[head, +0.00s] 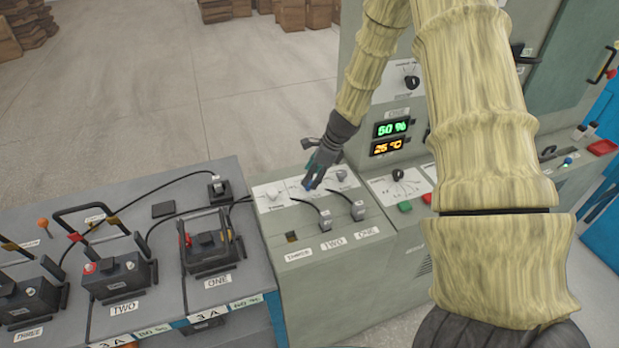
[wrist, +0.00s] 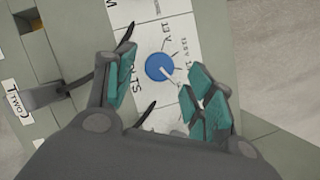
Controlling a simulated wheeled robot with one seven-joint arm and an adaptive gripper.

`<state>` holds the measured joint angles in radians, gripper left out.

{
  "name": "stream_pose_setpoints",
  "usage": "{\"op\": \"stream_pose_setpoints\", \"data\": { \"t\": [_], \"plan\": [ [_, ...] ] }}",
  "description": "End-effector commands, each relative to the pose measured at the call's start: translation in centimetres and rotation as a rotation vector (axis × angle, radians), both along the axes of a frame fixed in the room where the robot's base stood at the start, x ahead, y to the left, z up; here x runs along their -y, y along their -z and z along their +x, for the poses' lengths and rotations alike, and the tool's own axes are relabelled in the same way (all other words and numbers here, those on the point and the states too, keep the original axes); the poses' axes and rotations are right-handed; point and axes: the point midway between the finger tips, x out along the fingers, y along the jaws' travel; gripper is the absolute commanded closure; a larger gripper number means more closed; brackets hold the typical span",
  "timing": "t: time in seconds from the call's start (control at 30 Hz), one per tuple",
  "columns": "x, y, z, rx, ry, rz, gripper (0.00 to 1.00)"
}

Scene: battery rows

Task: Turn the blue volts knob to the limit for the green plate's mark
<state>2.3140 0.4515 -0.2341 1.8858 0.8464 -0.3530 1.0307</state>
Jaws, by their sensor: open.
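The blue volts knob (wrist: 158,66) sits on a white dial card with printed marks, in the wrist view. A pale pointer line runs from it toward the lower right. In the head view the blue knob (head: 307,184) shows just below my fingertips on the grey charger panel. My gripper (wrist: 161,68) is open, with one teal finger on each side of the knob and gaps visible between. My gripper also shows in the head view (head: 317,168), pointing down. Small pale green plates (head: 246,302) reading about 50 % are on the battery bench's front edge, beside blue 3 A plates.
A white knob stands on each side of the blue one, at left (head: 272,194) and right (head: 341,175). Plugs with cables (head: 325,222) sit in front. Batteries (head: 207,250) stand on the left bench. A cabinet with a green 50 % display (head: 391,128) rises behind at right.

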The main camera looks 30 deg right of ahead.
Motion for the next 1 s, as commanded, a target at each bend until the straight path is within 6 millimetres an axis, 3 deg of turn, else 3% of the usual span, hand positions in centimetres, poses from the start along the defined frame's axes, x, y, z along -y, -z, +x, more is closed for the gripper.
{"op": "stream_pose_setpoints", "data": {
  "t": [0.3,0.67,0.73,0.93,1.0],
  "plan": [
    [-0.7,2.2,0.6,-0.001,0.001,0.002,0.46],
    [-0.8,2.5,0.7,0.0,0.001,0.0,0.46],
    [-0.8,2.5,0.7,0.0,0.001,0.0,0.53],
    [-0.8,2.5,0.7,0.0,0.001,0.0,0.9],
    [-0.8,2.5,0.7,0.0,0.001,0.0,0.91]
  ]
}}
